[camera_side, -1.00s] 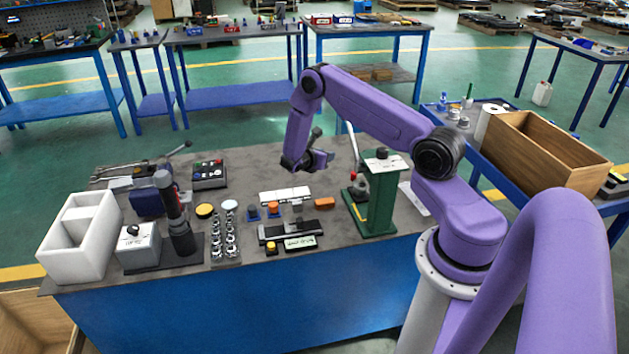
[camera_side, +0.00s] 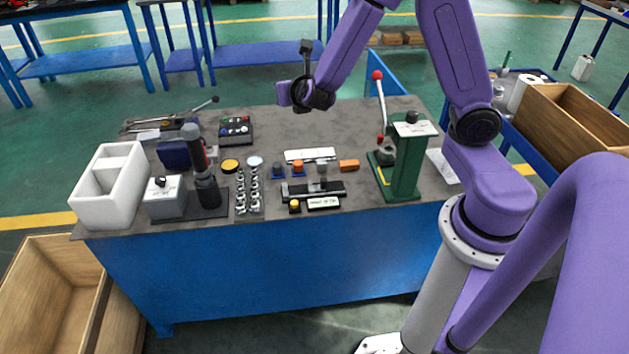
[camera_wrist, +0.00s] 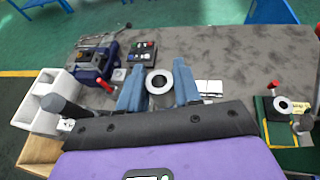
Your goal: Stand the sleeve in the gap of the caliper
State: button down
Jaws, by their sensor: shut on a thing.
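My gripper (camera_wrist: 158,90) is shut on the sleeve (camera_wrist: 151,89), a pale grey ring with a dark bore, seen end-on between the two blue-grey fingers in the wrist view. In the side view my wrist (camera_side: 318,96) is above the rear of the bench, and I cannot make out the fingers or the sleeve there. What looks like the caliper (camera_side: 331,190), a dark bar with a grey upright piece, lies at the front middle of the bench, apart from my gripper. It is hidden behind my gripper's body in the wrist view.
A green press (camera_side: 407,172) with a red-knobbed lever stands to the right. A dark column (camera_side: 207,185), a white bin (camera_side: 131,205) and a button box (camera_side: 236,131) are on the left. Small blue and orange parts (camera_side: 298,167) crowd the middle. The rear bench is clear.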

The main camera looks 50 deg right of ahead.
jog(key=s+a+r+n+t+y, duration=0.2)
jog(key=s+a+r+n+y, duration=0.1)
jog(key=s+a+r, duration=0.15)
jog(key=w+d+f+m+g+h, duration=0.2)
jog(key=w+d+f+m+h, duration=0.1)
jog(key=d+f, duration=0.75)
jog(key=w+d+f+m+g+h, duration=0.2)
jog(key=d+f, duration=0.8)
jog(key=f, duration=0.2)
send_over(304, 142)
jog(key=f, duration=0.9)
jog(key=shift+s+a, duration=0.1)
jog(key=shift+s, duration=0.15)
jog(key=shift+w+f, duration=0.15)
jog(key=shift+f, duration=1.65)
jog(key=shift+f, duration=0.1)
